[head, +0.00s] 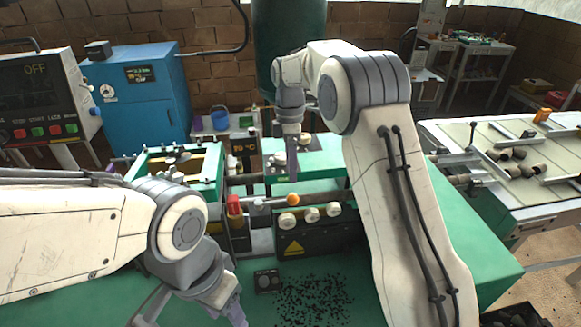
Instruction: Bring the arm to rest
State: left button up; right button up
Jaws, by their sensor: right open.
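My right arm reaches up from the lower right and bends over at the top. Its gripper (291,168) points down over the green machine bench, above and behind the orange-knobbed lever. It is open and seen nearly edge-on, with nothing visible in it. My left arm comes in from the left, and its gripper (232,314) points down at the bottom edge, where its tips are partly cut off. I cannot tell how its jaws stand.
A black control box (318,240) with pale knobs, a lever with an orange ball (293,199) and a red knob (234,205) stand between the arms. Dark bits (313,298) lie on the green bench. A table (510,195) with brown plugs (505,153) stands right. A blue cabinet (140,100) stands behind.

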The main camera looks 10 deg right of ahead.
jog(key=shift+r, duration=0.2)
jog(key=shift+a, duration=0.1)
jog(key=s+a+r+m+t+b, duration=0.1)
jog(key=s+a+m, duration=0.1)
jog(key=s+a, duration=0.35)
jog(key=s+a+r+m, duration=0.2)
jog(key=s+a, duration=0.1)
jog(key=s, duration=0.6)
jog(key=s+f+m, duration=0.2)
jog(key=s+m, duration=0.1)
jog(key=s, duration=0.6)
jog(key=s+d+f+m+t+b, duration=0.1)
jog(key=s+f+m, duration=0.1)
jog(key=s, duration=0.8)
jog(key=shift+s+d+f+m+y, duration=0.15)
jog(key=shift+s+f+m+y, duration=0.1)
jog(key=shift+f+m+y, duration=0.2)
jog(key=shift+r, duration=0.1)
